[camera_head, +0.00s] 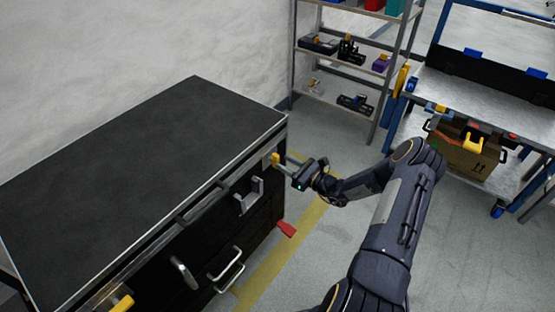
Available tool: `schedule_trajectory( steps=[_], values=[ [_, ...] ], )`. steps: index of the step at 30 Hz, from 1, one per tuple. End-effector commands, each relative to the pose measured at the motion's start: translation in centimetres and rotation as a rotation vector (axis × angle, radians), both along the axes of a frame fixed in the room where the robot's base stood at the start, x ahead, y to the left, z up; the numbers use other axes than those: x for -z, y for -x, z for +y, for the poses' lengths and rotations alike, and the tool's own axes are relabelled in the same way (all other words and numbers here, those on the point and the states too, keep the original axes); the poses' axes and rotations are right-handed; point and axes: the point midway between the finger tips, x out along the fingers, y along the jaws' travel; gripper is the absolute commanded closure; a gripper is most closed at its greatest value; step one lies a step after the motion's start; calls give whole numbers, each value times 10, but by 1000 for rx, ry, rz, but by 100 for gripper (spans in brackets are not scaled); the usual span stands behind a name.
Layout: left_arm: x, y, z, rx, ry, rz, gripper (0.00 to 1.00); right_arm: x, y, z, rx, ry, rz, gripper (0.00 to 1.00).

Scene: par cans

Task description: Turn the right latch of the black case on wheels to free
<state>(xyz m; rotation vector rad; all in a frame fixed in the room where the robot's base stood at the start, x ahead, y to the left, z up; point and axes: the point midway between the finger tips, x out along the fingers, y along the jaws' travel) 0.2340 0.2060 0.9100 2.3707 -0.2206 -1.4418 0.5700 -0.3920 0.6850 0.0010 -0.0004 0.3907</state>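The black case (150,150) stands at the left with its lid down. Its right latch (275,160) is a small yellow tab at the right end of the front, just below the lid edge. The left latch (122,303) is another yellow tab at the bottom edge of the picture. My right gripper (284,163) is at the right latch, its fingers pointing left towards it. The fingers look apart with a gap between them. Whether they touch the latch is too small to tell. My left gripper is not in view.
The case front has metal handles (230,270) and a recessed catch (249,195). A red pedal-like piece (286,228) sticks out low at its right end. A shelf rack (377,105) and a blue-framed workbench (455,100) with a cardboard box (455,158) stand behind. Floor between is clear.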

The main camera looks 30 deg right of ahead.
Motion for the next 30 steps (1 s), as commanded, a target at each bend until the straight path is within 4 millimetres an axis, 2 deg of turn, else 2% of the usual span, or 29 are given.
schedule_trajectory(
  steps=[6, 16, 17, 25, 30],
  values=[
    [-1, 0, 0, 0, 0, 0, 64, 0, -25, 11, -2, 1, 0, 64],
    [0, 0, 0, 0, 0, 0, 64, 0, -29, 12, -1, 0, 1, 64],
    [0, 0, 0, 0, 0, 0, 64, 0, -29, 12, -1, 0, 1, 65],
    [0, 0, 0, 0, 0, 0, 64, 0, -29, 13, -1, 1, 1, 100],
    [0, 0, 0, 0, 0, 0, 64, 0, -29, 13, -1, 3, 0, 100]
  ],
)
